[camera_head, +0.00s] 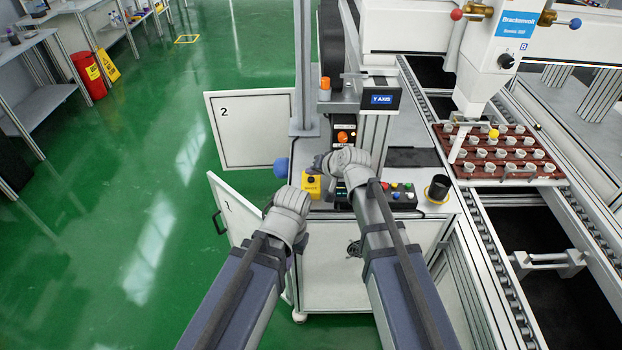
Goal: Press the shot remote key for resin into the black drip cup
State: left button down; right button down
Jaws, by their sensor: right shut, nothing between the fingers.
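The black drip cup (438,187) stands upright on the right end of the white cabinet top, on a yellow-rimmed base. A black key box (400,195) with red, green, blue and yellow keys lies left of the cup; I cannot tell if it is the shot remote. A small dark device with a lit display (342,194) is beside it, partly covered by my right arm. My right gripper (321,164) is shut and empty above the cabinet's back left, left of the key box. My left gripper (291,199) is at the cabinet's left edge, its fingers hidden by its wrist.
A yellow box (312,185) with a dark knob sits between my grippers. A post with a "Y AXIS" display (381,99) rises behind. Right, a dispensing head (489,60) hangs over a brown tray (479,183) of white cups on the conveyor. Cabinet door 1 (232,208) hangs open.

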jog(key=shift+f, duration=0.1)
dwell(0.8)
jog(key=shift+f+b, duration=0.3)
jog(key=shift+b, duration=0.15)
jog(key=shift+f+b, duration=0.45)
dwell(0.5)
jog(key=shift+r, duration=0.15)
dwell(0.3)
jog(key=shift+r+p, duration=0.75)
jog(key=shift+p, duration=0.2)
notch_tip(320, 180, up, 5)
jog(key=p, duration=0.5)
